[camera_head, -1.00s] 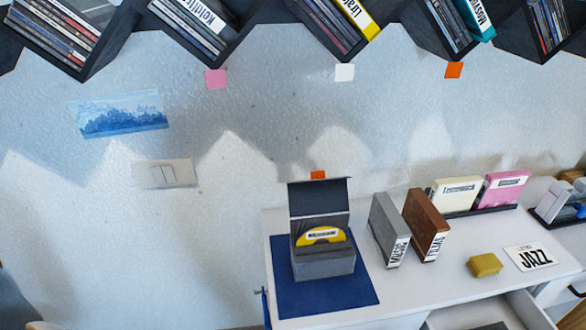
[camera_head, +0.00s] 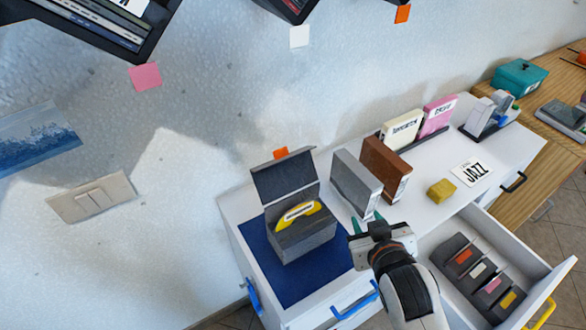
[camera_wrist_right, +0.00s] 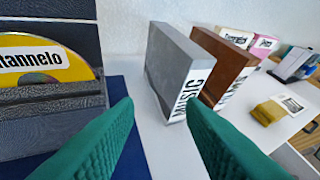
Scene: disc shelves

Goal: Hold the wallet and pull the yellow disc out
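The wallet (camera_head: 304,238) is a grey box with its dark lid standing open, on a blue mat at the left of the white desk. The yellow disc (camera_head: 299,214) stands upright inside it, its upper part showing above the front edge. In the right wrist view the disc (camera_wrist_right: 38,62) and wallet (camera_wrist_right: 50,118) are at the left. My right gripper (camera_head: 366,222) is to the right of the wallet, near the front of the grey case. Its teal fingers (camera_wrist_right: 160,108) are apart with nothing between them. My left gripper is not in view.
A grey case (camera_head: 350,182) and a brown case (camera_head: 386,168) stand right of the wallet. A yellow block (camera_head: 441,191) and a JAZZ card (camera_head: 473,173) lie farther right. An open drawer (camera_head: 540,283) holding several dark cases juts out at the front right.

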